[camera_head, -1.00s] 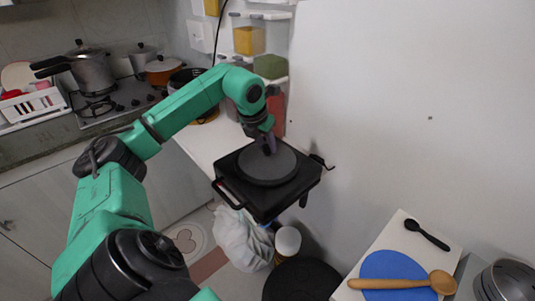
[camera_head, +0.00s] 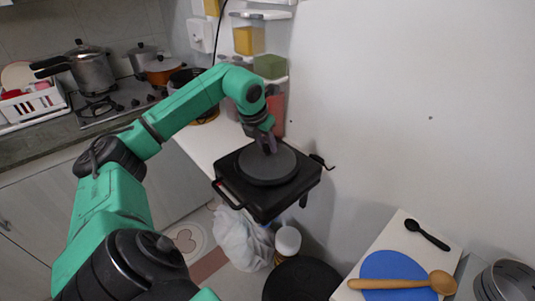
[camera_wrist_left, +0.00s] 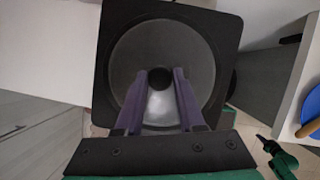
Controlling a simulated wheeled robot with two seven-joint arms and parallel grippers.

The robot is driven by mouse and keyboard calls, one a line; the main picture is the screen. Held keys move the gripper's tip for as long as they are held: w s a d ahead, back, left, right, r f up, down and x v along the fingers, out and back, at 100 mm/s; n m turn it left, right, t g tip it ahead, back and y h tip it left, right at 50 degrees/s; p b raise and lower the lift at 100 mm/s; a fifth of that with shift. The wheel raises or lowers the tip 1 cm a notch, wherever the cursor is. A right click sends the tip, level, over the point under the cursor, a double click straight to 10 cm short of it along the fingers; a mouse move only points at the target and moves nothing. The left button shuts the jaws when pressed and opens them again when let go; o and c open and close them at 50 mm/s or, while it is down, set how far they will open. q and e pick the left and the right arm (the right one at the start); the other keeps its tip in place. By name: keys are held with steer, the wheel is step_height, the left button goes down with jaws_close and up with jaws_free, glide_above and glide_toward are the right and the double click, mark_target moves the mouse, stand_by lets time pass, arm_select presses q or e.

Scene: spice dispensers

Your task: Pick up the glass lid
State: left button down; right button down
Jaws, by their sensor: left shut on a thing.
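The round grey glass lid (camera_head: 265,170) lies flat on a black square hot plate (camera_head: 232,191) in the head view. In the left wrist view the lid (camera_wrist_left: 196,62) fills the middle, with its dark round knob (camera_wrist_left: 160,79) at the centre. My left gripper (camera_head: 269,148) points down over the lid, and its purple fingers (camera_wrist_left: 160,75) are shut on the knob, one on each side. I see no clear gap between the lid and the hot plate.
The hot plate stands at the end of a white counter (camera_head: 205,142) against the wall. Spice dispensers (camera_head: 270,67) hang above. A low white table at the right holds a blue board (camera_head: 385,270), a wooden spoon (camera_head: 410,284) and a black spoon (camera_head: 427,234).

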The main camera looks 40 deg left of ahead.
mark_target(266, 147)
arm_select(q)
steer(key=shift+r, duration=0.2)
stand_by(0.4)
step_height(266, 147, up, 20)
steer(key=p, duration=0.5)
steer(key=shift+f, duration=0.15)
